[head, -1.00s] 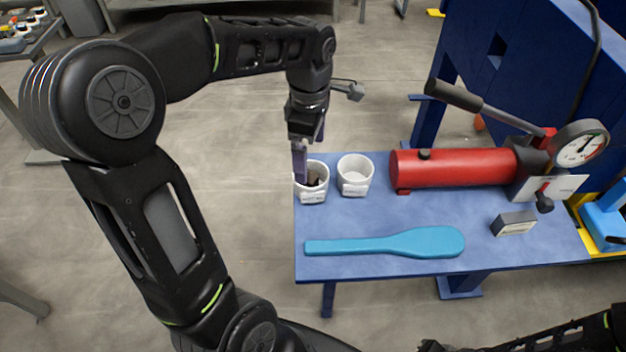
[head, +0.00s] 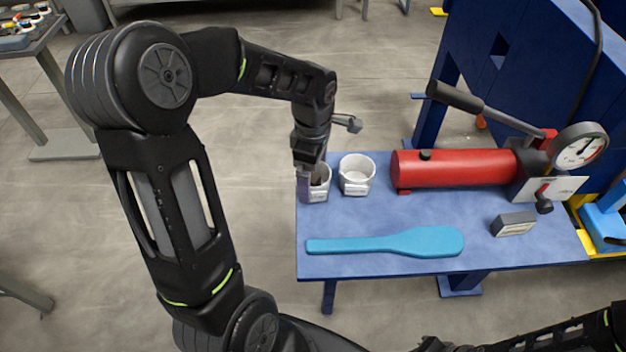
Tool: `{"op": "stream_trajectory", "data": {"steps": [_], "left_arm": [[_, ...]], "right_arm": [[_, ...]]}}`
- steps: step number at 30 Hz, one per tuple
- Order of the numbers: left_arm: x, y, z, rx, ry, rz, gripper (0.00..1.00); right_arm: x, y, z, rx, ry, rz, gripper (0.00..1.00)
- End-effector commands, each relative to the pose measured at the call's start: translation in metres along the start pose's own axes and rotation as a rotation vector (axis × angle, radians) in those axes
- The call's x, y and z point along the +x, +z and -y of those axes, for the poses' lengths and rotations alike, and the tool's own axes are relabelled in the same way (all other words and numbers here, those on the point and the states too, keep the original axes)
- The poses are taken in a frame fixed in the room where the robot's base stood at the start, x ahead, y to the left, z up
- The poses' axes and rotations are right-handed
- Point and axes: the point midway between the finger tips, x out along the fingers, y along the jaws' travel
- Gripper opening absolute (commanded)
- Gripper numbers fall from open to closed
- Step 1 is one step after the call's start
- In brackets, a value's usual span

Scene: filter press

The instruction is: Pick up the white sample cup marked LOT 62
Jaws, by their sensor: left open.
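Two white cups stand side by side at the left end of the blue bench (head: 345,225). The left cup (head: 319,194) and the right cup (head: 356,176) both carry small labels too small to read, so I cannot tell which is LOT 62. My left gripper (head: 311,183) is open and points down at the left cup. One finger overlaps the left cup's left side in the picture; the other is mostly hidden. The left cup's rim is partly covered, and I cannot tell whether the fingers touch it. My right gripper is out of view.
A red cylinder pump (head: 455,168) with a lever and gauge (head: 578,150) lies to the right of the cups. A teal paddle (head: 420,242) lies along the front of the bench. A small grey labelled block (head: 513,224) sits at right. The bench middle is clear.

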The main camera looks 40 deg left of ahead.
Motion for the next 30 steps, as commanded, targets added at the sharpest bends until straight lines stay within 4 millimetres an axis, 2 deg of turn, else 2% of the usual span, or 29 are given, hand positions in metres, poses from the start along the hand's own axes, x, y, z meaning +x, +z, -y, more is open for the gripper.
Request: {"op": "stream_trajectory", "data": {"steps": [18,30], "left_arm": [[0.0022,0.0002,0.0000,0.000,0.000,0.000,0.98],[0.0022,0.0002,0.0000,0.000,0.000,0.000,0.66]], "right_arm": [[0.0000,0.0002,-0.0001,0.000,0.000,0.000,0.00],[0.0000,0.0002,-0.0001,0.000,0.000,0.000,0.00]]}}
